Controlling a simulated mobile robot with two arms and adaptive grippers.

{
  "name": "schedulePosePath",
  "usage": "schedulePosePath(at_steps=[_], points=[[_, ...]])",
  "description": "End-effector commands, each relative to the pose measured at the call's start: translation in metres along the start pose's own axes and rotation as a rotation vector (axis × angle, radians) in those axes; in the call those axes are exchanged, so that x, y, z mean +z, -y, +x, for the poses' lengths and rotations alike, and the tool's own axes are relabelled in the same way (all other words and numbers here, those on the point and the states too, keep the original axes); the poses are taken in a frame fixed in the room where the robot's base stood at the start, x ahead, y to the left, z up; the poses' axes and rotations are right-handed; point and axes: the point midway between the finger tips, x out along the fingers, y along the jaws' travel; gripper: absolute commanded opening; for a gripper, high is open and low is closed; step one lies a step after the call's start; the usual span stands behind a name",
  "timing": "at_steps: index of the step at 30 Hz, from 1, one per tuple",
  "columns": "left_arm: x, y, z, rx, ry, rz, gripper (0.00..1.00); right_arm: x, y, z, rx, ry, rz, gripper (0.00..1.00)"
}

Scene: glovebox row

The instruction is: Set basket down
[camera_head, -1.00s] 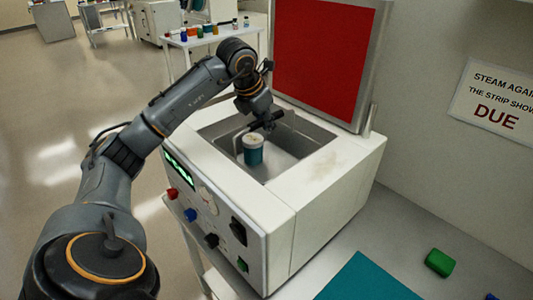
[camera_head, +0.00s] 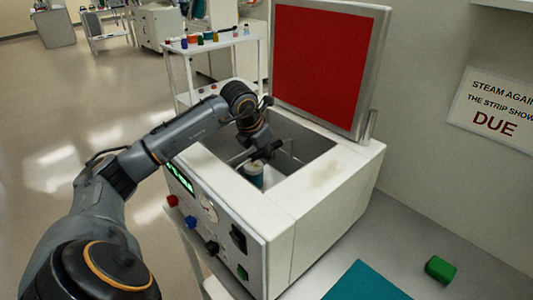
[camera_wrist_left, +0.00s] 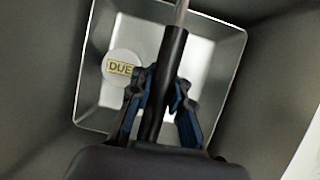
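My left gripper (camera_head: 262,149) reaches down into the open well of the white steriliser (camera_head: 322,190). Its fingers, also in the left wrist view (camera_wrist_left: 163,92), close on both sides of the basket's black handle bar (camera_wrist_left: 173,48). A thin metal rectangular rim (camera_wrist_left: 241,62) shows below the bar; it looks like the basket's edge. A teal jar with a white lid (camera_head: 252,171) sits low in the well under the gripper, and the lid reads DUE in the left wrist view (camera_wrist_left: 121,68). The basket's bottom contact is hidden. My right gripper is not in view.
The steriliser's red-lined lid (camera_head: 327,65) stands open behind the well. The well's walls are close around the gripper. A teal mat (camera_head: 368,284) and a green block (camera_head: 440,269) lie on the counter to the right. A white trolley with several small bottles stands behind.

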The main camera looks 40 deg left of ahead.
Motion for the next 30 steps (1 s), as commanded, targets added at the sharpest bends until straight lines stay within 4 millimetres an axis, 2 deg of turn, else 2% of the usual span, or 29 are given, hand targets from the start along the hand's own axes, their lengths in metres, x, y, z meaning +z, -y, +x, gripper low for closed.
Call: schedulePosePath(at_steps=[1, 3, 4, 12, 16, 20, 30], points=[[0.000, 0.000, 0.000, 0.000, 0.000, 0.000, 0.24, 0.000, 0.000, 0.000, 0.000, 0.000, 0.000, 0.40], [0.000, 0.000, 0.000, 0.001, 0.000, -0.001, 0.38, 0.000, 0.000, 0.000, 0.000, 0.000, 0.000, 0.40], [0.000, 0.000, 0.000, 0.001, 0.000, -0.001, 0.41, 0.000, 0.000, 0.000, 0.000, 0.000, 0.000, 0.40], [0.000, 0.000, -0.001, 0.001, 0.000, 0.000, 0.41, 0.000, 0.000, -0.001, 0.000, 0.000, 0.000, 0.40], [0.002, -0.001, -0.007, 0.002, 0.001, 0.000, 0.41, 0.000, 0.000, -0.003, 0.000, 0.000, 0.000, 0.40], [0.002, -0.001, -0.028, 0.004, 0.003, 0.000, 0.41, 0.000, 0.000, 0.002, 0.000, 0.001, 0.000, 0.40], [0.002, -0.001, -0.100, 0.002, 0.003, 0.001, 0.41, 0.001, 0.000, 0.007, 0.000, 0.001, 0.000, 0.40]])
